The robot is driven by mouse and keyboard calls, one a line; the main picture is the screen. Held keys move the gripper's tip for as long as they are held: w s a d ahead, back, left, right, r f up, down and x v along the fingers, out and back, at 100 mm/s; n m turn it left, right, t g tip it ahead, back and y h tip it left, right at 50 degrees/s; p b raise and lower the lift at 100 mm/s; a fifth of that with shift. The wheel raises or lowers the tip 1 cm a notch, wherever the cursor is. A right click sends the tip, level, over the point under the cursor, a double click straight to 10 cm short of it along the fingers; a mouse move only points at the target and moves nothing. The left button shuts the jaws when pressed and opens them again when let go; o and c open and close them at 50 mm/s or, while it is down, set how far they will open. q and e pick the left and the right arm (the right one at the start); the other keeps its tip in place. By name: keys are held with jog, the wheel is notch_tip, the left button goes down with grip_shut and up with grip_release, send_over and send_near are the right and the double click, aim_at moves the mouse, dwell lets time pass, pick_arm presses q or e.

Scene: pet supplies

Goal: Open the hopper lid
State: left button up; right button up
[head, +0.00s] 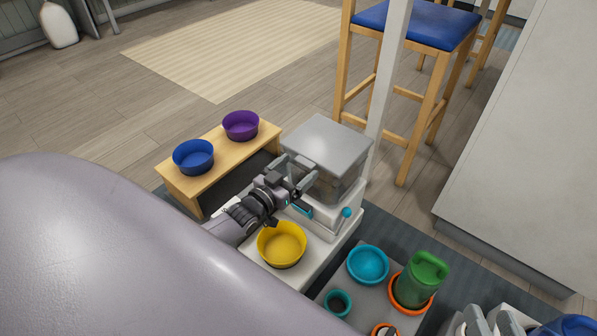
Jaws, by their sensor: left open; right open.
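The hopper is a clear grey bin (338,186) on a white feeder base (318,219) with a small blue knob at its front right. Its flat grey lid (327,143) lies level on top and looks shut. My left gripper (306,180) is open and empty at the hopper's front left side, below the lid's front edge. It hides part of the bin and base; whether it touches them I cannot tell. A yellow bowl (282,244) stands on the feeder's white front tray.
A wooden stand (221,168) left of the hopper holds a blue bowl (193,157) and a purple bowl (240,126). A white post (388,75) rises close behind the hopper. A green container (422,277) and a turquoise bowl (368,264) stand at front right.

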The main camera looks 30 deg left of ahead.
pick_arm(q)
jog(key=shift+w, duration=0.7)
